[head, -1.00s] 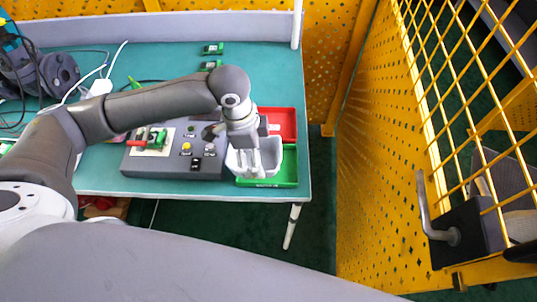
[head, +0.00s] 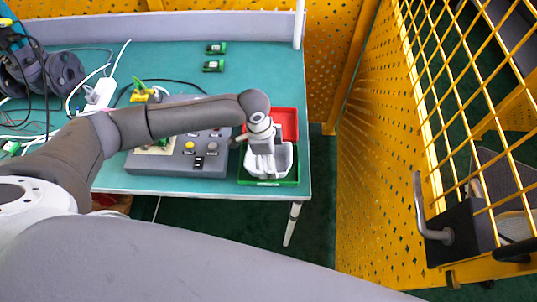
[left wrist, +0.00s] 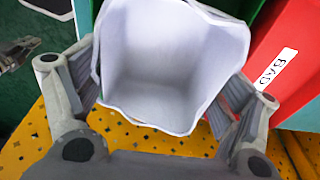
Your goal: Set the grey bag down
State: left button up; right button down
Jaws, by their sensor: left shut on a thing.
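The grey bag (head: 284,162) is a pale, open-topped pouch with a wavy rim. It is at the green tray (head: 270,182) at the table's front right corner; whether its base touches the tray is not clear. My left gripper (head: 266,170) points down and is shut on the bag. In the left wrist view the bag (left wrist: 177,62) fills the middle, its mouth facing the camera and its inside looking empty. One finger is at each side of it. My right gripper does not show clearly.
A red tray (head: 289,122) lies directly behind the green one; its label reads BAD in the left wrist view (left wrist: 276,66). A grey control box (head: 175,166) stands to the left. Two small green boards (head: 213,66) lie farther back. A yellow perforated panel (head: 375,190) is right of the table.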

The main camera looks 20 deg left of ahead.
pick_arm(q)
jog(key=shift+f, duration=0.2)
jog(key=o, duration=0.6)
jog(key=shift+c, duration=0.2)
jog(key=shift+r, duration=0.2)
notch_tip(320, 180, up, 12)
jog(key=a+b, duration=0.1)
jog(key=shift+s+a+b, duration=0.25)
jog(key=shift+a+b, duration=0.1)
jog(key=shift+b, duration=0.05)
